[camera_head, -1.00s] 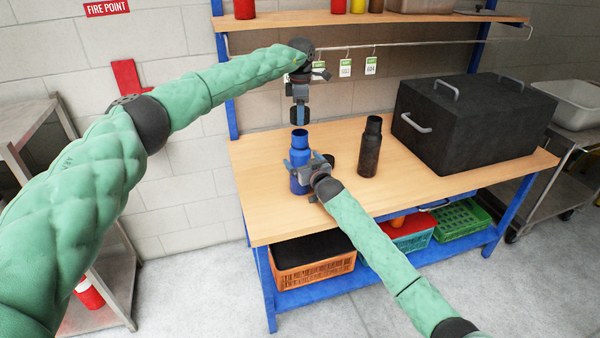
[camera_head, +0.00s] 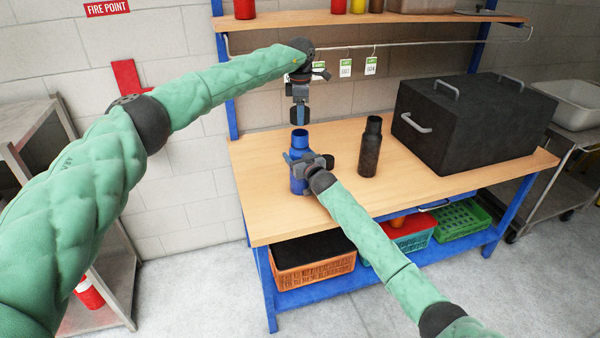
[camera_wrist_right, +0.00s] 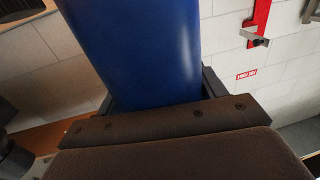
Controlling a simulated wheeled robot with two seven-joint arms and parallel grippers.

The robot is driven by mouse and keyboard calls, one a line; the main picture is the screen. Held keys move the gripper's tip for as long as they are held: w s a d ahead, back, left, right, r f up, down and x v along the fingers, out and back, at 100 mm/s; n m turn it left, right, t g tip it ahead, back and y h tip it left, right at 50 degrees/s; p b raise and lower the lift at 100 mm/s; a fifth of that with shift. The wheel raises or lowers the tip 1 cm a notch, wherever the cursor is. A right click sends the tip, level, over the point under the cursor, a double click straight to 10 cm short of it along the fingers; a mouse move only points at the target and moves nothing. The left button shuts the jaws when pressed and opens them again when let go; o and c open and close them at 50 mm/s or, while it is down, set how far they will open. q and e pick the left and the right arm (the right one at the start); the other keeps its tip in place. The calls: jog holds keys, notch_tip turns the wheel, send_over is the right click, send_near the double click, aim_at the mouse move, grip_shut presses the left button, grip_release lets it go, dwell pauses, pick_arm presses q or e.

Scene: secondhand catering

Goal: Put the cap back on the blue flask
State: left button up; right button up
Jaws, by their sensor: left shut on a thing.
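The blue flask (camera_head: 299,146) stands upright near the left end of the wooden bench, and its blue body also fills the upper middle of the right wrist view (camera_wrist_right: 145,45). My right gripper (camera_head: 303,162) is at the flask's body, with a finger on each side; whether both fingers press on it I cannot tell. My left gripper (camera_head: 300,106) points down directly above the flask's neck. It is shut on a small dark thing (camera_head: 300,117), which looks like the cap, a little above and apart from the flask's mouth. Its details are too small to tell.
A black flask (camera_head: 371,150) stands on the bench (camera_head: 430,180) to the right. Beyond it is a large black box (camera_head: 470,130) with handles. A rail (camera_head: 420,45) with hanging tags and a shelf run behind the left gripper. The bench's front right is clear.

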aim_at(300, 132)
jog(key=shift+c, duration=1.1)
pick_arm(q)
jog(key=shift+f, duration=2.45)
jog(key=shift+f, duration=0.9)
jog(key=shift+f, duration=0.55)
